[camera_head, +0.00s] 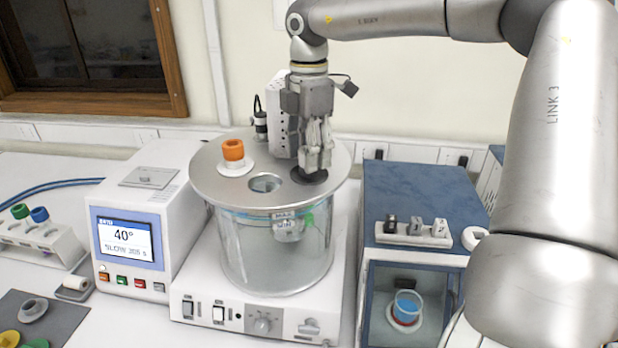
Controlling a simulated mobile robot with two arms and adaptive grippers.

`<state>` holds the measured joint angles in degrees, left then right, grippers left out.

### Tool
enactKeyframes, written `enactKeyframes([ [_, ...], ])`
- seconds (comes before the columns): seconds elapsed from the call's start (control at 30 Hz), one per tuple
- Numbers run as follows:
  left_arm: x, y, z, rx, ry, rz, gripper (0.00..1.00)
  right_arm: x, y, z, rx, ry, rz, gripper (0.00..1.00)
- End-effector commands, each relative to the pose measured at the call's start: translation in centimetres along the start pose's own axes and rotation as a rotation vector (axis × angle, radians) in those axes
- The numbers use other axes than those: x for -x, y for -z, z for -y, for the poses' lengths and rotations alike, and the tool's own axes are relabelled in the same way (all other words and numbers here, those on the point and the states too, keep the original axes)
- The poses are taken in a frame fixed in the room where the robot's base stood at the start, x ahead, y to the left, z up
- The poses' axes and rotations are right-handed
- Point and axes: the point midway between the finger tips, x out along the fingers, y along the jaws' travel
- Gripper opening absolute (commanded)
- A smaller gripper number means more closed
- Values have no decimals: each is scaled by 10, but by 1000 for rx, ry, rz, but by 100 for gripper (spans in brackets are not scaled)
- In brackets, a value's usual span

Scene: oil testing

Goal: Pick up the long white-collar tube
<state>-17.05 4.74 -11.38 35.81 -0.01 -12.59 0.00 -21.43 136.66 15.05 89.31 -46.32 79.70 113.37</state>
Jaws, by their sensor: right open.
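An orange cap (233,149) stands above a white collar (236,168) on the left of the round metal lid (215,193) of a glass bath. Any tube below that collar is not clear to see. My right gripper (316,170) points down over the right part of the lid, beside a dark round piece (309,177) there. It is open and apart from the orange cap. I cannot tell whether its fingertips touch the dark piece. My left gripper is not in view.
The glass bath (272,260) stands on a white base with switches. A control box (125,243) reads 40°. A blue cabinet (415,190) stands at the right, with a blue-filled cup (407,305) inside. A white rack (40,240) with capped tubes is at the left.

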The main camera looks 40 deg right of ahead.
Motion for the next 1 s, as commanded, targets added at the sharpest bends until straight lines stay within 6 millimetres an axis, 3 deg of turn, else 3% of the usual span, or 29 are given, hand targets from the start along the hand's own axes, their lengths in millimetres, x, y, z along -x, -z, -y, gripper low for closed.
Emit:
enactKeyframes([
  [0.13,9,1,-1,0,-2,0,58,-15,0,0,0,1,0,48],
  [0.4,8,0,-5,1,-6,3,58,-19,-1,0,-2,-2,1,48],
  [0.77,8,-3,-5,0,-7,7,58,-19,-1,0,-2,-2,1,2],
  [1.0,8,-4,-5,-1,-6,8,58,-18,-1,-1,-2,-2,1,2],
])
